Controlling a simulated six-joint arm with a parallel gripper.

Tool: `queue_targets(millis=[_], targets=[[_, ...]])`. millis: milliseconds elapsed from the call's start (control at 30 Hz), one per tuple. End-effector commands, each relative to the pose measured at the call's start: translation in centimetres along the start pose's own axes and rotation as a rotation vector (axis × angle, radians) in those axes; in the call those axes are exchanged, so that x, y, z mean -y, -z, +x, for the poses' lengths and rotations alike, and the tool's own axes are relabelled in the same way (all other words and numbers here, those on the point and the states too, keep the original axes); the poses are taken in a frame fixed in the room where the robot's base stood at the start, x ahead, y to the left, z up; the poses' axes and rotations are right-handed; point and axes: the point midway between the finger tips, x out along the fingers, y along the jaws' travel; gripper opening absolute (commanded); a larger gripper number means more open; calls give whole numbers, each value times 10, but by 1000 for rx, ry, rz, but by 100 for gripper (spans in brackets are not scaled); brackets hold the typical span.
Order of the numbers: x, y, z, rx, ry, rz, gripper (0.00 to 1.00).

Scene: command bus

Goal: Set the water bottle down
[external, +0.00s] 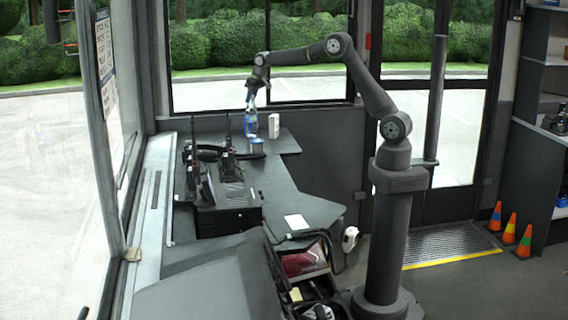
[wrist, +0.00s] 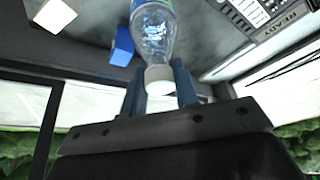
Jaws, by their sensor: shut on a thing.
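The water bottle (external: 250,118) is clear with a blue label and stands upright at the far end of the dark desk in the external view. In the wrist view the bottle (wrist: 153,35) shows its white cap (wrist: 159,78) between the two fingers. My gripper (external: 257,84) is above the bottle, pointing down, and is shut on its cap end; it also shows in the wrist view (wrist: 160,88). The bottle's base looks at or close to the desk surface (external: 268,180); I cannot tell whether it touches.
A white box (external: 274,125) stands just right of the bottle. Black radios (external: 228,165) and other equipment stand nearer on the desk. Windows are behind. A white paper (external: 297,222) lies on the near desk part.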

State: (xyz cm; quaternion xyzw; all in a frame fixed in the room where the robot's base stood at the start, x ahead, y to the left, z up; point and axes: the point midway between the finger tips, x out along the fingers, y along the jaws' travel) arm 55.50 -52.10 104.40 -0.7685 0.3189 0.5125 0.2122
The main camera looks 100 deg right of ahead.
Motion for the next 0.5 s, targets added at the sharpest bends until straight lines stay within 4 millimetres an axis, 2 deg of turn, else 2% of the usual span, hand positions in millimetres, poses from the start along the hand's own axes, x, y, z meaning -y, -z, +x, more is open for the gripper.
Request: queue_targets(millis=[233,500], targets=[[0,-12,29,2,0,0,0],[0,-13,31,-1,0,0,0]])
